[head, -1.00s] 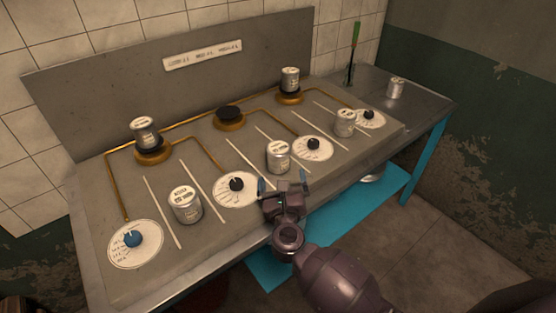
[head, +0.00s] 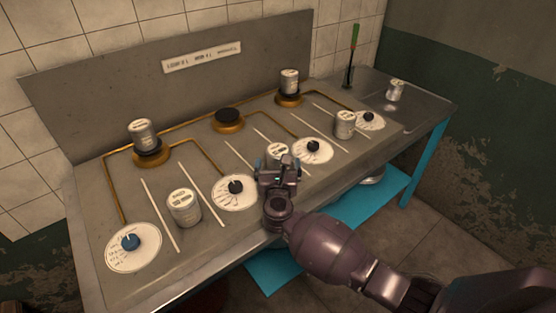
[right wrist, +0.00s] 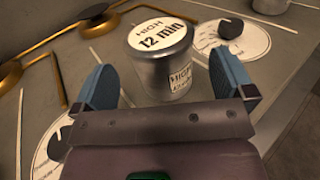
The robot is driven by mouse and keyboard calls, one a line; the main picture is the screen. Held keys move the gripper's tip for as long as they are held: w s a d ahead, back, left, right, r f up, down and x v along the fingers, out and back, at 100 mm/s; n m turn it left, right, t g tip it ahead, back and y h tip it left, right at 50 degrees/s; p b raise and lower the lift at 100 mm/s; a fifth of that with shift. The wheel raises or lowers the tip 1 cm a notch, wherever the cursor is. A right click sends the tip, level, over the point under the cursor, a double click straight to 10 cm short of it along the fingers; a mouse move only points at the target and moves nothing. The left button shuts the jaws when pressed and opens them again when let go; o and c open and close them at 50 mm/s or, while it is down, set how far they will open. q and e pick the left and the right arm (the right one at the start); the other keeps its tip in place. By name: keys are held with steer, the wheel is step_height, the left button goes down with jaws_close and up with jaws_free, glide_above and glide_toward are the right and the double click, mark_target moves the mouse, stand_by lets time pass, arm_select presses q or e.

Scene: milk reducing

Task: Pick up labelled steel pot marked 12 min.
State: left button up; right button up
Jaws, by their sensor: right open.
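The steel pot marked 12 min (right wrist: 161,65) stands upright on the panel, and its lid label reads "HIGH 12 min" in the right wrist view. In the head view the same pot (head: 277,150) is partly hidden behind my right gripper (head: 277,165). My right gripper (right wrist: 172,88) is open, with one blue finger on each side of the pot's near part. The pot sits between and just ahead of the fingers, and I see a gap on both sides. My left gripper is not in view.
Other steel pots stand at the left front (head: 185,207), right (head: 345,124) and far right (head: 396,90). Two more sit on the left burner (head: 142,133) and right burner (head: 290,80). The middle burner (head: 228,117) is empty. Dials (head: 236,187) flank the pot.

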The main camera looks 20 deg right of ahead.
steer(key=shift+x, duration=2.05)
steer(key=shift+f, duration=0.15)
steer(key=c, duration=1.1)
